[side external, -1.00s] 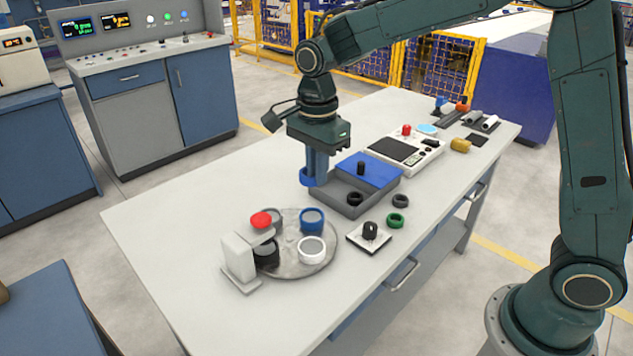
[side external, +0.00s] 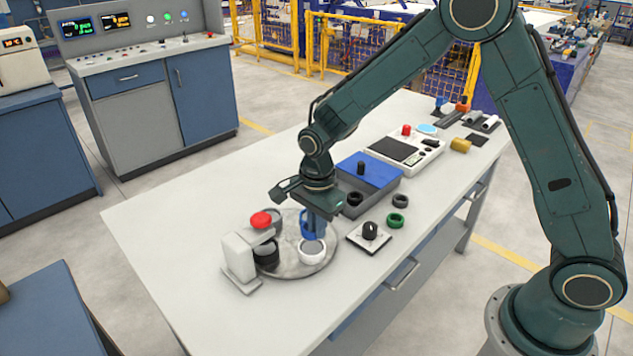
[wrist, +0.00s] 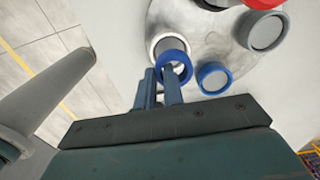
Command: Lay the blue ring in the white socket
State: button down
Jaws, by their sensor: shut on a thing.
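The blue ring (wrist: 187,68) is held at the tips of my gripper (wrist: 161,74), whose fingers are shut on it. In the wrist view the ring overlaps the white socket (wrist: 154,42), partly hiding it. In the side view my gripper (side external: 317,235) points down just above the white socket (side external: 311,256) on the round grey plate. There the ring is hard to tell apart from the blue socket behind the fingers. The wrist view shows that blue socket (wrist: 213,90) apart from the ring. I cannot tell the exact gap between ring and white socket.
The round plate (side external: 290,268) also bears a black socket (side external: 266,256) and a grey one. A white stand with a red knob (side external: 261,220) rises at its left. A knob box (side external: 369,238), a green ring (side external: 395,221) and black rings lie to the right. The table's left end is clear.

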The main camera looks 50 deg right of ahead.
aim_at(317, 252)
jog(key=shift+f, duration=2.15)
jog(key=shift+f, duration=0.3)
